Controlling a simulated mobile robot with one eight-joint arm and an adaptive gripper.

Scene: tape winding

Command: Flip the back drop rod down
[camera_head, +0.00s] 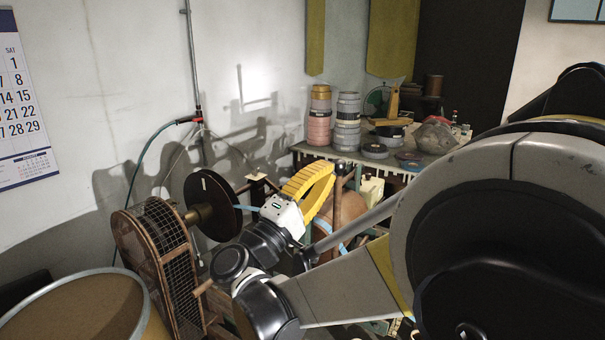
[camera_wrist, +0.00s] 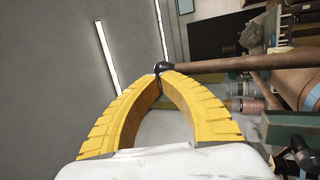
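A brown rod with a black end cap (camera_head: 338,205) stands upright near the workbench in the head view. I take it to be the back drop rod. In the wrist view the rod (camera_wrist: 240,62) runs sideways from the right, and its black cap (camera_wrist: 166,67) is right at my fingertips. My gripper (camera_head: 325,172) has yellow fingers and lies just left of the rod's top. In the wrist view the fingers (camera_wrist: 161,76) curve inward and their tips meet, with nothing clearly held between them. I cannot tell whether the tips touch the cap.
A black-faced reel (camera_head: 212,204) and a wire-mesh guard wheel (camera_head: 165,260) stand left of my gripper. A large brown drum (camera_head: 85,310) is at the lower left. The bench behind holds stacked tape rolls (camera_head: 347,122). A wide brown roll (camera_wrist: 290,92) lies beside the rod.

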